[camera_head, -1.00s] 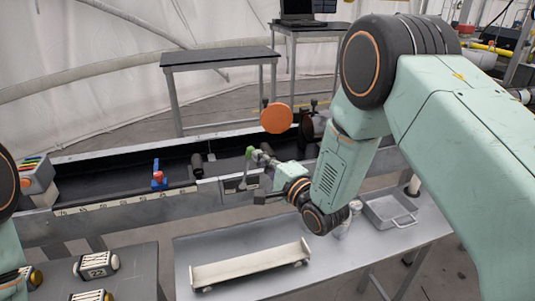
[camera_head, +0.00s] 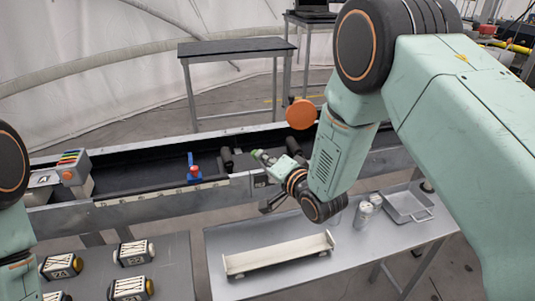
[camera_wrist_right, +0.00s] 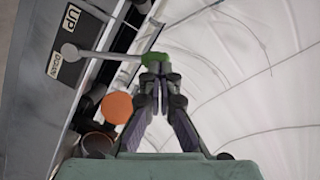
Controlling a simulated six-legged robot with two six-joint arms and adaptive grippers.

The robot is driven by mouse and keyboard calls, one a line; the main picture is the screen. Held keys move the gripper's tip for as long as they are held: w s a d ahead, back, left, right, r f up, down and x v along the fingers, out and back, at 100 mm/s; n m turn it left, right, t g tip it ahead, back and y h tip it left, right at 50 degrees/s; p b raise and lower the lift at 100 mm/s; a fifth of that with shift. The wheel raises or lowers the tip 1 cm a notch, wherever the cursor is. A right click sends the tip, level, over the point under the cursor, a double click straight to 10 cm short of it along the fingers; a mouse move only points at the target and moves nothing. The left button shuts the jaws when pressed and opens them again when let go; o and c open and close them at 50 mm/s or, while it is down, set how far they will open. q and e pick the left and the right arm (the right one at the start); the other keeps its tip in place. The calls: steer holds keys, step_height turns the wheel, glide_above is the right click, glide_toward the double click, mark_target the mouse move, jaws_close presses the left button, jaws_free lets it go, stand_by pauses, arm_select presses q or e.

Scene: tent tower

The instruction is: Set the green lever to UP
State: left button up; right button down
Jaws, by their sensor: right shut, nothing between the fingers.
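The green lever has a green knob (camera_wrist_right: 155,57) on a thin metal rod, with its round grey pivot at the left in the right wrist view. The pivot sits by a grey panel (camera_wrist_right: 35,90) marked UP and DOWN. The rod sticks out sideways in that picture, and I cannot tell which setting it has. My right gripper (camera_wrist_right: 161,78) is shut and empty. Its fingertips are right at the knob, close to or touching it. In the head view the knob (camera_head: 256,153) shows at the tip of the right gripper (camera_head: 266,160). My left gripper is out of view.
The lever is at the side of a long conveyor trough (camera_head: 130,180). An orange disc (camera_head: 301,114) stands close behind the right gripper. A table (camera_head: 225,285) below holds a cream tray (camera_head: 280,255) and a metal pan (camera_head: 405,205).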

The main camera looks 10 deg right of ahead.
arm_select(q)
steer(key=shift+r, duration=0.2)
arm_select(e)
steer(key=shift+a+f, duration=0.2)
steer(key=shift+a, duration=0.05)
steer(key=shift+a+f, duration=0.1)
steer(key=shift+a, duration=0.2)
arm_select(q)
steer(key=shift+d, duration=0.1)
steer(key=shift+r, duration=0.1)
arm_select(e)
steer(key=shift+d, duration=0.1)
